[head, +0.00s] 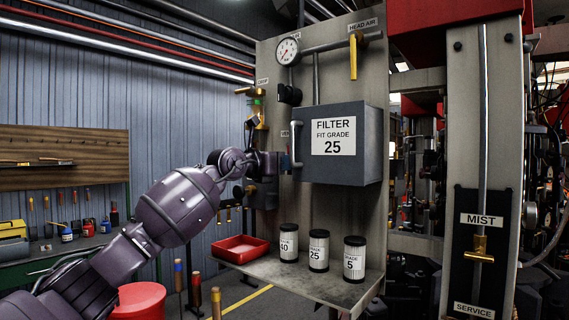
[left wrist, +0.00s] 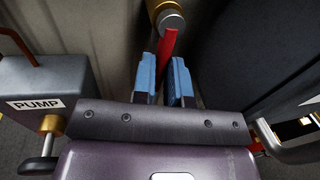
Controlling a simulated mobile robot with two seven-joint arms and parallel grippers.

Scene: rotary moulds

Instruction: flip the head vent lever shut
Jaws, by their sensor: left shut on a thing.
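A red lever (left wrist: 168,42) hangs from a round brass fitting (left wrist: 170,16) in the left wrist view. My left gripper (left wrist: 163,62) has its blue fingers on either side of the lever's lower end and is shut on it. In the head view my left gripper (head: 287,162) is at the left side of the filter box, and the lever is too hidden there to make out. A small label (head: 285,133) above the gripper is too small to read surely. My right gripper is not in view.
The grey filter box (head: 368,150) stands close to the right of my gripper. A PUMP box (left wrist: 40,90) is at left in the wrist view. A yellow lever (head: 353,58) hangs down under HEAD AIR. Grade canisters (head: 319,251) and a red tray (head: 240,248) sit on the shelf below.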

